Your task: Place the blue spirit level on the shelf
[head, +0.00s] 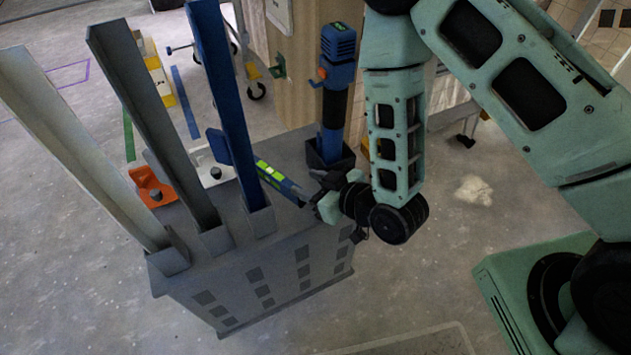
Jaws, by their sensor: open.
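A blue bar with bright yellow-green windows, which looks like the spirit level (278,180), is at the top of a grey cabinet (285,240). A tall blue post crosses in front of its middle and hides part of it. My gripper (318,196) is open at the bar's right end, very close to it. I cannot tell whether they touch. The fingers are small and dark here, partly hidden by the wrist. I cannot tell for sure which surface is the shelf.
A tall blue post (222,90), a dark grey post (150,120) and a pale post (75,150) stand in sockets. A blue power tool (337,90) stands upright in a black holder (328,165). Orange (152,187) and white (210,168) brackets sit behind. Floor is clear in front.

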